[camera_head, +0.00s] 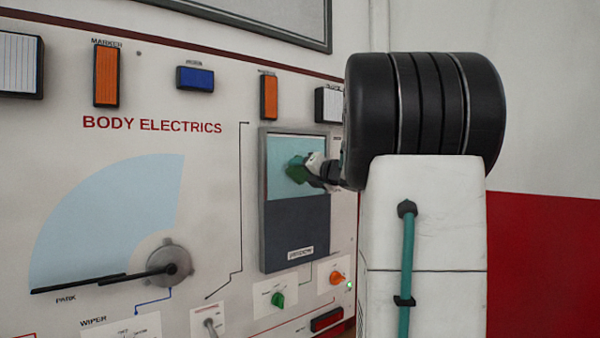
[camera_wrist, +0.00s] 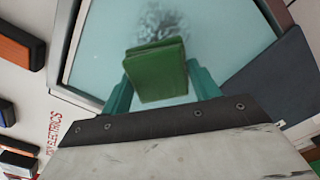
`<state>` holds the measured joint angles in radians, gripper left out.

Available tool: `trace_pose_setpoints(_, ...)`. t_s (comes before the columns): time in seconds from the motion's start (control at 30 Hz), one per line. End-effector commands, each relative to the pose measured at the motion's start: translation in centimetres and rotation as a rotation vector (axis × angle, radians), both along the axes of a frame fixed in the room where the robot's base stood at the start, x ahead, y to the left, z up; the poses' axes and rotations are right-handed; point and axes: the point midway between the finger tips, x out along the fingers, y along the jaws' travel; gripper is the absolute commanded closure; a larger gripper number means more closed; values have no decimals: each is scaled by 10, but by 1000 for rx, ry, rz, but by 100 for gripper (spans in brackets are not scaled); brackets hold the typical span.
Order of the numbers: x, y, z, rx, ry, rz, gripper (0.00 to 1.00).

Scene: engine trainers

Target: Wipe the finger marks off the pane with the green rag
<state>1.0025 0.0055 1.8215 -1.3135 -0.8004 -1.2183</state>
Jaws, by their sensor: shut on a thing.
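The pane (camera_head: 284,152) is a pale blue-green window in a grey frame on the BODY ELECTRICS board; it also fills the top of the wrist view (camera_wrist: 218,38). Dark grey finger marks (camera_wrist: 160,20) show on the pane just beyond the rag in the wrist view. My gripper (camera_wrist: 160,80) is shut on the green rag (camera_wrist: 157,68), a folded block between its teal fingers. In the head view the rag (camera_head: 297,170) is in front of the pane's lower middle. I cannot tell whether the rag touches the glass. The rag may hide part of the marks.
Below the pane is a dark blue panel (camera_head: 297,232). Under it are a green knob (camera_head: 278,299) and an orange knob (camera_head: 336,277). Orange and blue lamps stick out above the pane. A wiper arm (camera_head: 100,282) lies on the left of the board.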

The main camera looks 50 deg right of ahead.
Motion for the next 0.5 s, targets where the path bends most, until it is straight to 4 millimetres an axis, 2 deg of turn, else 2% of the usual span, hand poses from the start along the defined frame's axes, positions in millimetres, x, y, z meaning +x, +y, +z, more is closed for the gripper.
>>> trace_pose_setpoints(0.23,-4,-22,0,0,0,-1,57)
trace_pose_setpoints(0.5,-6,-32,0,0,0,-1,57)
